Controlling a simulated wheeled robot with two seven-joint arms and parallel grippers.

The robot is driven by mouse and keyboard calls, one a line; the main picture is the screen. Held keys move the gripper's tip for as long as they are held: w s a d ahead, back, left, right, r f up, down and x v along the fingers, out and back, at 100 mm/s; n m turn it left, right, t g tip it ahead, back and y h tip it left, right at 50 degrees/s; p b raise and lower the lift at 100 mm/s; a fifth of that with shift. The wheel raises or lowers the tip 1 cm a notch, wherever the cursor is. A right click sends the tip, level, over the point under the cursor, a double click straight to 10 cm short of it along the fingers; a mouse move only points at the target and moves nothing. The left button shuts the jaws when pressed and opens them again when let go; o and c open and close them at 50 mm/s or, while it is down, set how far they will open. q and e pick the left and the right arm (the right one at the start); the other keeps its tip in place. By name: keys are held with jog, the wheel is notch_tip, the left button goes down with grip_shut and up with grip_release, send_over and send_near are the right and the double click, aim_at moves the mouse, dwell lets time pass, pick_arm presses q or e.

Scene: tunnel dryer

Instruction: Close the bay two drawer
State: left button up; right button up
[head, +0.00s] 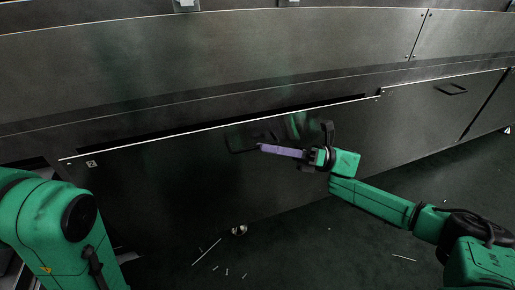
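A wide dark drawer front (160,190) spans the middle of the head view. Its bright top edge stands out from the machine, with a dark gap behind it, so it is partly open. A dark bar handle (238,147) sits near the top of this front. My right gripper (280,150) is in front of the drawer, its purple finger part pointing left with the tip close to the handle. I cannot tell whether it touches, or whether the fingers are apart. My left arm shows at the lower left; its gripper is out of view.
Another dark front (440,105) with a bar handle (451,89) is to the right and looks flush. The long machine wall (220,55) runs above. Small pale debris (207,251) and a small round object (239,230) lie on the dark floor.

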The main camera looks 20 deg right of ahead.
aim_at(258, 147)
jog(key=shift+x, duration=1.55)
grip_shut()
